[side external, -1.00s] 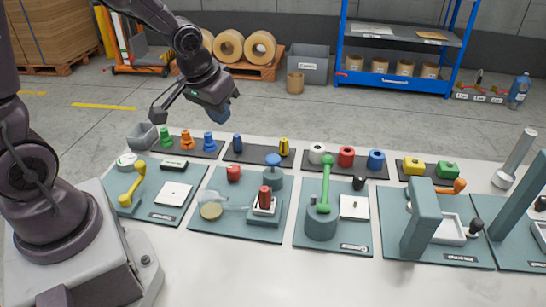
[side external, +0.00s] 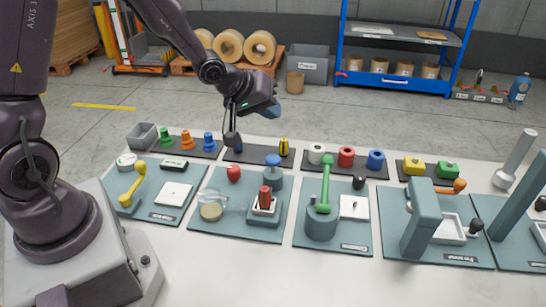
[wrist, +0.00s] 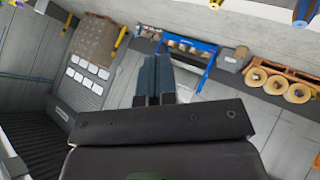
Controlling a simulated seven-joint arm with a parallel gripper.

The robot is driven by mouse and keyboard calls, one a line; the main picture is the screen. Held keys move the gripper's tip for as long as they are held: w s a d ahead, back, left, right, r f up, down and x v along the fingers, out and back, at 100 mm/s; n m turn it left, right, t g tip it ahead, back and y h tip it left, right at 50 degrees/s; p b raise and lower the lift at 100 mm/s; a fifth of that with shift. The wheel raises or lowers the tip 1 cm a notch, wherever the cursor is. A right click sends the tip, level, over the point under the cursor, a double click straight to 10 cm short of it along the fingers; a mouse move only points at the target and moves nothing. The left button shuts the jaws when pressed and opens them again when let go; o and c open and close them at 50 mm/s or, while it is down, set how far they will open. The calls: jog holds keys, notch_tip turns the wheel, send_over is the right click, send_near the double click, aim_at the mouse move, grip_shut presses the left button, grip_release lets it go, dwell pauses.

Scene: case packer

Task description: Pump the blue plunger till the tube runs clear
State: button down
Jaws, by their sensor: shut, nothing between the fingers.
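The blue plunger (side external: 272,160) stands upright on a grey-green cylinder (side external: 275,181) at the back right of the second board from the left. A pale, see-through tube (side external: 236,201) lies on that board; its contents are too small to judge. My gripper (side external: 268,110) is in the air above and behind the plunger, apart from it, tilted with its fingers pointing away toward the back. In the wrist view my gripper's two blue-grey fingers (wrist: 153,78) are together with nothing between them. The plunger is not seen in the wrist view.
The same board carries a red knob (side external: 233,173), a tan disc (side external: 211,211) and a red-and-black lever (side external: 265,199). Behind it stand a dark blue peg (side external: 238,143) and a yellow peg (side external: 283,146). A tall green lever (side external: 326,180) rises to the right.

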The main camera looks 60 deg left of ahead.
aim_at(271, 157)
jog(key=shift+f, duration=4.3)
jog(key=shift+f, duration=0.15)
jog(key=shift+f, duration=0.25)
jog(key=shift+f, duration=1.3)
jog(key=shift+r, duration=0.15)
jog(key=shift+s+r, duration=0.1)
jog(key=shift+r, duration=1.45)
jog(key=shift+r, duration=2.55)
